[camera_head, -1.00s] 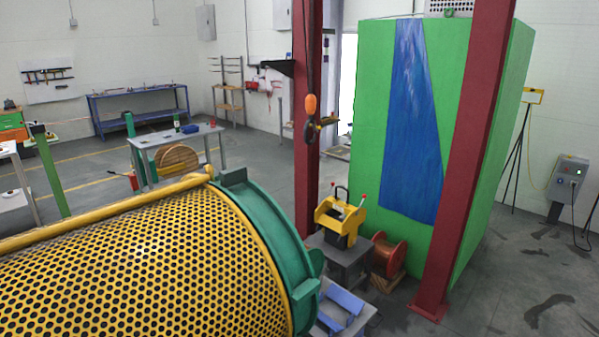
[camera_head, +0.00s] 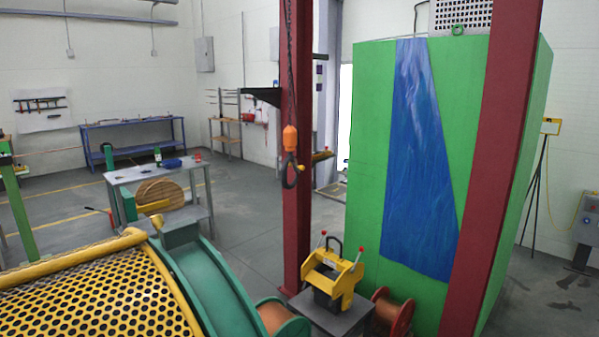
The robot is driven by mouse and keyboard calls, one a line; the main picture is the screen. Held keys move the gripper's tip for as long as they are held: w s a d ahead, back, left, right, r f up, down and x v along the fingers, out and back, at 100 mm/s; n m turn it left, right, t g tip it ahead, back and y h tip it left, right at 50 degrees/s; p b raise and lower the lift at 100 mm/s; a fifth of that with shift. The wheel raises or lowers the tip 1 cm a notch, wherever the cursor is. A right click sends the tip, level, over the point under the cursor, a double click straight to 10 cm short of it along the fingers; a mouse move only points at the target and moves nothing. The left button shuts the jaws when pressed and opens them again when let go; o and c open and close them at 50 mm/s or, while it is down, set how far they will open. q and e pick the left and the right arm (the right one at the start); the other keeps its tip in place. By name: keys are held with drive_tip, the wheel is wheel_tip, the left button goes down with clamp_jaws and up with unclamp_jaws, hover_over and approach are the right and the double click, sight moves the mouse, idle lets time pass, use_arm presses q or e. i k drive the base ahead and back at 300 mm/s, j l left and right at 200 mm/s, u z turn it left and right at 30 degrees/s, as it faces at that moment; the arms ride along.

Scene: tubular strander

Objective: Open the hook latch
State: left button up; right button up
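A dark hook hangs under an orange hoist block (camera_head: 290,138) on a chain in front of the left red column. The hook (camera_head: 290,174) has a small yellow piece at its right side, which may be its latch. It is too small to tell whether the latch is open or shut. The hook hangs free, with no load seen on it. Neither of my grippers shows in the head view.
The yellow perforated strander guard (camera_head: 90,295) with its green ring (camera_head: 212,285) fills the lower left. Red columns (camera_head: 297,220) and a green cabinet (camera_head: 375,150) stand right of it. A yellow device (camera_head: 332,275) sits on a grey stand below the hook. Open floor lies behind.

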sight(296, 166)
drive_tip(key=l+u, duration=0.1)
drive_tip(key=u, duration=0.35)
drive_tip(key=i+l+u, duration=0.1)
drive_tip(key=u, duration=0.3)
drive_tip(key=l+u, duration=0.3)
drive_tip(key=l, duration=0.2)
drive_tip(key=l+u, duration=0.35)
drive_tip(key=l, duration=0.2)
